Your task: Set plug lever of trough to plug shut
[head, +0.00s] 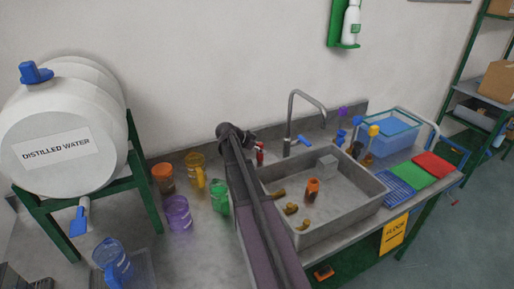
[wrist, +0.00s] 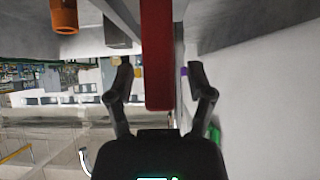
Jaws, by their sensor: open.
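The trough (head: 352,213) is a grey rectangular basin set in the bench in the head view. A small red lever (head: 260,155) stands at its back left corner. My gripper (head: 250,137) is just above and left of it, mostly hidden by my arm. In the wrist view a long red bar (wrist: 157,60), apparently the lever, runs down between the two fingers of my gripper (wrist: 161,75). The fingers are open with a gap on each side of the bar. The plug itself cannot be made out.
An orange jar (head: 313,190), a grey block (head: 327,165) and several brownish fittings lie in the trough. A curved tap (head: 308,97) rises behind it. Coloured mugs, including a green one (head: 219,197), stand left of my arm. A distilled water tank (head: 70,130) stands far left.

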